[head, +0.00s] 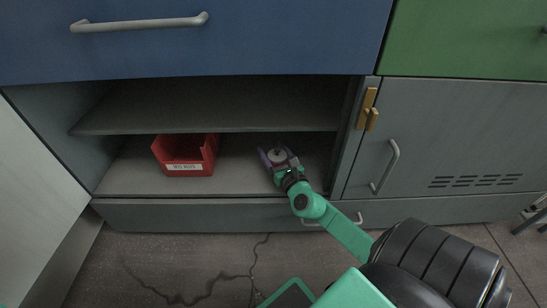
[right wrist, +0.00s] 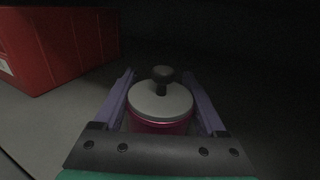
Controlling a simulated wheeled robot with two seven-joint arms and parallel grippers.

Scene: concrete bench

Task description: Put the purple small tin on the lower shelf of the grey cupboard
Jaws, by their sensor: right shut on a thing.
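The small tin (right wrist: 160,115) has a purple-red body and a pale grey lid with a dark knob. In the head view the tin (head: 277,153) is inside the open grey cupboard, over its lower shelf (head: 235,178), right of the red bin. My right gripper (head: 278,158) reaches in from the front and is shut on the tin; in the right wrist view its two purple fingers (right wrist: 160,97) lie on either side of it. The tin looks upright. Its underside is hidden, so I cannot tell whether it touches the shelf. My left gripper is not in view.
A red bin (head: 186,160) with a white label stands on the lower shelf, left of the tin; it also shows in the right wrist view (right wrist: 60,45). The upper shelf (head: 215,107) is close above. A closed grey door (head: 440,140) is at the right.

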